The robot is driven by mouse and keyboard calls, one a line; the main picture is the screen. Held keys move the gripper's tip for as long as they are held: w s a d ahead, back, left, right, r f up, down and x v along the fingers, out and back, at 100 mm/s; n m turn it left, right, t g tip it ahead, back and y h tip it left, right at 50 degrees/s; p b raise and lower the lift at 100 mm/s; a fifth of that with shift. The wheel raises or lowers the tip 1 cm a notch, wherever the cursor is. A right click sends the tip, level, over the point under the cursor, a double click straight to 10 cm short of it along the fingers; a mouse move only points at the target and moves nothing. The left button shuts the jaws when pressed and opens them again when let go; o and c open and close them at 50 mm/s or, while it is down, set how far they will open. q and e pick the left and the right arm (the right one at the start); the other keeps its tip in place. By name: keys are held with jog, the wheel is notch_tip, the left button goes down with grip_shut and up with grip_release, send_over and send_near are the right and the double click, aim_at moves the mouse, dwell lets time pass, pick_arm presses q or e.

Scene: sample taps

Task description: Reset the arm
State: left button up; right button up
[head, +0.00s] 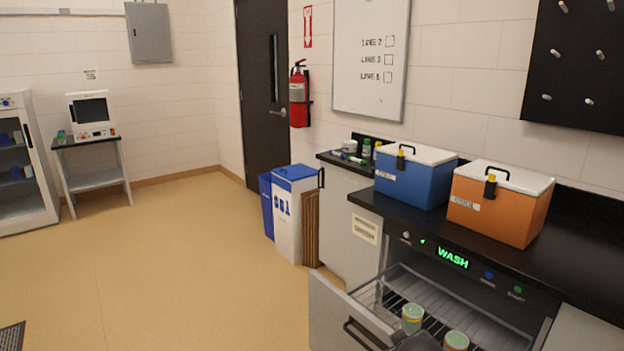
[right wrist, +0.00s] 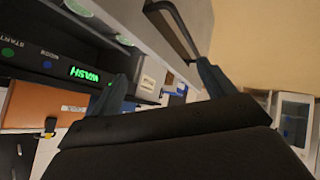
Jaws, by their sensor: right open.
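My right gripper (right wrist: 164,84) is open and empty in the right wrist view, with its two dark fingers spread apart. A dark part of what looks like my right arm or gripper (head: 418,342) shows at the bottom edge of the head view, in front of the open drawer and close to the jars. My left gripper is in neither view.
A washer with a lit WASH display (head: 453,257) has its drawer (head: 345,312) pulled out. Two jars (head: 412,316) (head: 456,341) stand on its rack. A blue cooler (head: 410,185) and an orange cooler (head: 490,212) sit on the counter above. Open floor lies left.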

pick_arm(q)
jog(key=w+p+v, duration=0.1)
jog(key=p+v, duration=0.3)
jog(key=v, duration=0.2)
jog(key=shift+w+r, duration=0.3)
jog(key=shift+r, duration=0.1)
pick_arm(e)
jog(key=s+a+f+m+g+y, duration=0.1)
jog(key=s+f, duration=0.4)
jog(key=s, duration=0.5)
jog(key=s+a+f+g+y, duration=0.1)
jog(key=s+a+f+g, duration=0.2)
jog(key=s+f, duration=0.3)
jog(key=s+a+f+m+g+y, duration=0.1)
jog(key=s+f, duration=0.5)
jog(key=s, duration=1)
jog(key=shift+a+m+g, duration=0.3)
jog(key=shift+a+g, duration=0.25)
jog(key=shift+g, duration=0.55)
